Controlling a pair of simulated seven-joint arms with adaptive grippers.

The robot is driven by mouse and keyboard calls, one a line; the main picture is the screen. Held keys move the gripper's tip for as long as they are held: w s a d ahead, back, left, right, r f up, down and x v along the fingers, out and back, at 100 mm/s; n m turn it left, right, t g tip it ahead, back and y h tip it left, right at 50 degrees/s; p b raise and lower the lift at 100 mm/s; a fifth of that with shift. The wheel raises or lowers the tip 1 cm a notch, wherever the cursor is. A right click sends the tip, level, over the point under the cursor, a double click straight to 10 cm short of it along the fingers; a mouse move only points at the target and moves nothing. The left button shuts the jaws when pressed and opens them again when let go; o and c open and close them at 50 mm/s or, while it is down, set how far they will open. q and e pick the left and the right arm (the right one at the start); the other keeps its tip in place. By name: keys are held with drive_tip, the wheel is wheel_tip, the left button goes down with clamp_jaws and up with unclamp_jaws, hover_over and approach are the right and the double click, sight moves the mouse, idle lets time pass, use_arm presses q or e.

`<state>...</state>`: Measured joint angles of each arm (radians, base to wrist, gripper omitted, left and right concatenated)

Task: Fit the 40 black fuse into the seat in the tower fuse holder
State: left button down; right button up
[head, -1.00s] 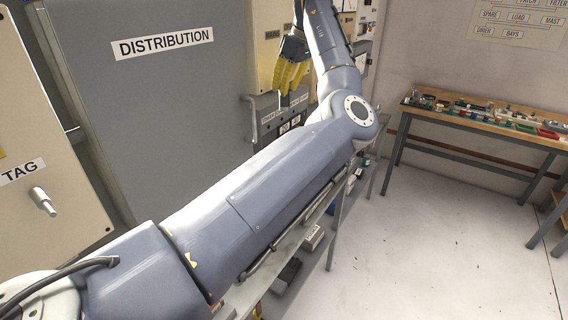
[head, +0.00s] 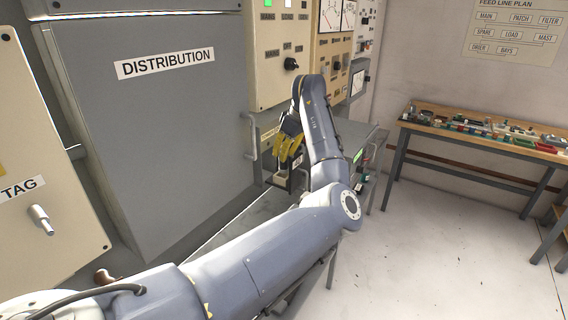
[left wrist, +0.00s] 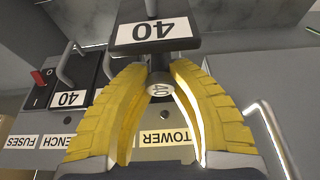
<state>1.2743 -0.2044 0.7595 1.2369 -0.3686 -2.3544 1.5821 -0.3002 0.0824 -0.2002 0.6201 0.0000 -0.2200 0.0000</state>
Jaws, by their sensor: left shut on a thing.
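A black block with a white 40 label (left wrist: 155,33) is just beyond the fingertips; the text appears upside down. The TOWER label (left wrist: 166,138) is on the grey panel behind the fingers. Whether the fuse touches a seat cannot be told. My right gripper is not in view.
A bright metal handle (left wrist: 270,135) stands close at the right. The DISTRIBUTION cabinet (head: 150,130) is left of my arm; a workbench (head: 490,132) is at right.

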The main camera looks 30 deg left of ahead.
sight(284, 163)
use_arm(q)
drive_tip(key=shift+f, duration=1.9)
drive_tip(key=shift+f, duration=0.25)
drive_tip(key=c, duration=1.3)
unclamp_jaws()
drive_tip(key=shift+o, duration=0.2)
drive_tip(key=shift+r, duration=0.2)
drive_tip(key=v, duration=1.2)
